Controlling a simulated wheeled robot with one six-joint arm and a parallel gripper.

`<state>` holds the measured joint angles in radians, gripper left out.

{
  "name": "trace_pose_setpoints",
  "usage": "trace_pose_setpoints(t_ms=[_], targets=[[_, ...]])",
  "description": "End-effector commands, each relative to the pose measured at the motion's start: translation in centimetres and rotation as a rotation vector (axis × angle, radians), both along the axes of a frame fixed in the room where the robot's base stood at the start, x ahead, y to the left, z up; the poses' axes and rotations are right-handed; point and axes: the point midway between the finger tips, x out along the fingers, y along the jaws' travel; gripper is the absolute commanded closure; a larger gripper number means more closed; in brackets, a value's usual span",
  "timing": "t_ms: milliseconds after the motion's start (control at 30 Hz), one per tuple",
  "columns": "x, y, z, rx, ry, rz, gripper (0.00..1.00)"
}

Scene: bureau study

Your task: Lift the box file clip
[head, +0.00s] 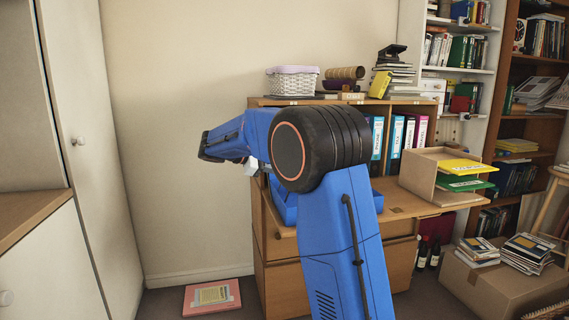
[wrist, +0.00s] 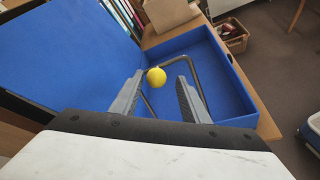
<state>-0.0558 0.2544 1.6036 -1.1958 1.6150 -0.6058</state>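The open box file (wrist: 235,95) has a blue lining, and its raised lid (wrist: 65,50) is at the left of the wrist view. Inside it is the box file clip (wrist: 197,70), a dark bent-wire frame with a yellow ball knob (wrist: 156,77). My gripper (wrist: 160,80) is open above the file, with the knob showing between its fingertips. Whether the fingers touch the clip I cannot tell. In the head view a blue part of the box file (head: 284,205) shows on the bureau, mostly hidden behind my arm.
The wooden bureau (head: 410,202) holds upright binders (head: 396,140) and a paper tray with yellow and green sheets (head: 465,167). A white basket (head: 292,84) and books stand on top. A cardboard box (head: 490,285) and a pink folder (head: 212,297) are on the floor.

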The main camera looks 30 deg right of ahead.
Motion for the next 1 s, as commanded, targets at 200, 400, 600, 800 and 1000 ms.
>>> trace_pose_setpoints(t_ms=[200, 400, 600, 800, 1000], targets=[[-0.1, -0.1, 0.5, -0.003, -0.008, 0.000, 0.59], [0.1, 0.9, 0.9, -0.003, -0.010, 0.003, 0.59], [0.4, 4.0, 2.0, -0.003, -0.012, 0.004, 0.59], [0.7, 7.8, 3.3, -0.002, -0.011, 0.003, 0.59], [1.1, 11.6, 4.6, -0.003, -0.008, 0.003, 0.59]])
